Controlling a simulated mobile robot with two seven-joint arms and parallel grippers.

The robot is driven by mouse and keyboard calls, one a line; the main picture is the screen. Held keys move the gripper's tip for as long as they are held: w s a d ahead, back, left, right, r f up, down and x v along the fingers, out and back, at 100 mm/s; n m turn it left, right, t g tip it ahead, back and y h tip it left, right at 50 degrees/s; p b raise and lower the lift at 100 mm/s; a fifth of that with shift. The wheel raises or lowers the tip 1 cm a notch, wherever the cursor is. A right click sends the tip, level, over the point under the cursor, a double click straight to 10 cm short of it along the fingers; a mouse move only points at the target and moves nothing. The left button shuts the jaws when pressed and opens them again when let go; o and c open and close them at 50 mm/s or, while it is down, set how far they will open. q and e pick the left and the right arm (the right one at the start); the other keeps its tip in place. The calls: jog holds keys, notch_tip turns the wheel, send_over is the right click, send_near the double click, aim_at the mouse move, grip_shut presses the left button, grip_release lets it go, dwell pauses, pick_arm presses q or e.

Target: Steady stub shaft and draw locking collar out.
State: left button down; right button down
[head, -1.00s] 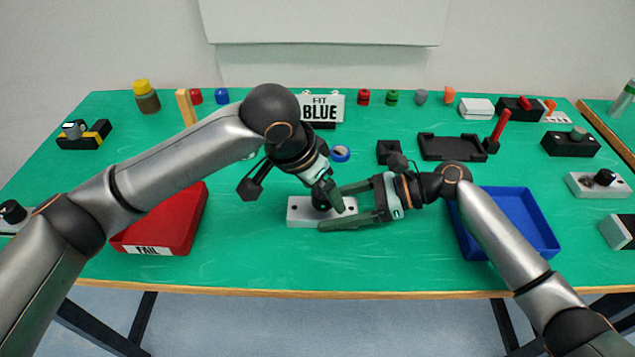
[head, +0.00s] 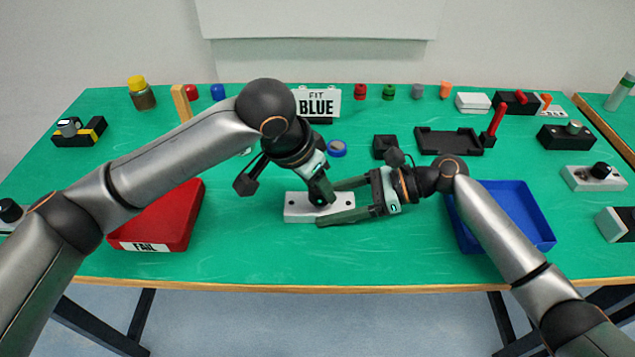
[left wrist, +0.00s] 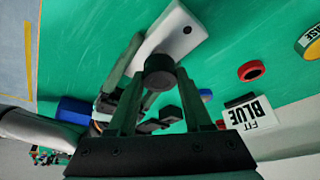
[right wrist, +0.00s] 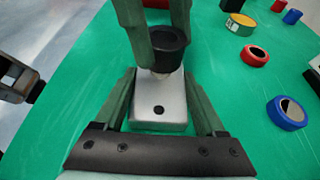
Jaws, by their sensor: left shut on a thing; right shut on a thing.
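A pale grey block (head: 294,211) with dark holes lies on the green table. A black collar (left wrist: 159,71) sits over the block; it also shows in the right wrist view (right wrist: 168,40). My left gripper (head: 320,197) comes from above and is shut on the collar. My right gripper (head: 328,204) comes in from the right, low, and is shut on the block, one finger along each long side (right wrist: 160,100).
A red tray (head: 190,225) marked FAIL is at left and a blue tray (head: 545,235) at right. Behind are a FIT BLUE sign (head: 318,103), a blue ring (head: 337,149) and a black fixture (head: 448,142). The table in front of the block is clear.

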pick_arm(q)
jog(key=shift+r, duration=0.1)
pick_arm(e)
jog(key=shift+s+f, duration=0.15)
jog(key=shift+f, duration=0.3)
pick_arm(q)
jog(key=shift+r, duration=2.95)
pick_arm(e)
jog(key=shift+c, duration=1.7)
grip_release()
jog(key=o, duration=0.3)
jog(key=shift+r, duration=0.15)
jog(key=shift+o, duration=0.2)
jog(key=shift+r, duration=0.2)
jog(key=shift+d, duration=0.1)
